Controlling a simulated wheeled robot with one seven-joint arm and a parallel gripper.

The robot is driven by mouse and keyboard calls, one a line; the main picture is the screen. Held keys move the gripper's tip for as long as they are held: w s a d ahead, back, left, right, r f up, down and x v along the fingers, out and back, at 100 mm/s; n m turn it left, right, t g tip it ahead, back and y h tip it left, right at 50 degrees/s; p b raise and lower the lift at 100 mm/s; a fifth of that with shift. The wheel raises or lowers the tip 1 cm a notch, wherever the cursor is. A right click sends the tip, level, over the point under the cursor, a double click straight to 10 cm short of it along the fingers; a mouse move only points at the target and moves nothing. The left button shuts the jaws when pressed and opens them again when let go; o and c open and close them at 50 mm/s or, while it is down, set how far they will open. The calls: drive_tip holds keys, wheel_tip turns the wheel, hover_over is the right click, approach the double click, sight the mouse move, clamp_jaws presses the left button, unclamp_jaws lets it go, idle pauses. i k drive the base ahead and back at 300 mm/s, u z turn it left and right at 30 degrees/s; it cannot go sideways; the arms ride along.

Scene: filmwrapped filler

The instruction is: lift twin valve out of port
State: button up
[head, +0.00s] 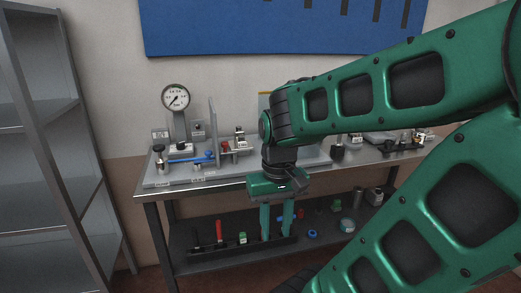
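My gripper (276,234) hangs in front of the bench's front edge, fingers pointing down. Its two green fingers are apart, with nothing visible between them. Behind the fingers is the lower shelf. No part is clearly recognisable as the twin valve or its port. On the bench top left of my gripper are a fitting with a long blue lever (186,160), a small red-marked part (225,147) and a silver metal fitting (240,138). They are too small to tell more. My arm hides the middle of the bench top.
A pressure gauge (176,97) stands on a post at the bench's back left, beside an upright grey plate (213,130). More fittings (418,139) sit at the right. The lower shelf (200,257) holds a dark tool rack and several loose parts. A grey shelving unit (45,160) stands left.

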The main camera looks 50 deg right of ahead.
sight(245, 144)
drive_tip(key=u, duration=0.05)
drive_tip(key=k, duration=0.9)
drive_tip(key=z, duration=1.1)
drive_tip(key=i, duration=0.95)
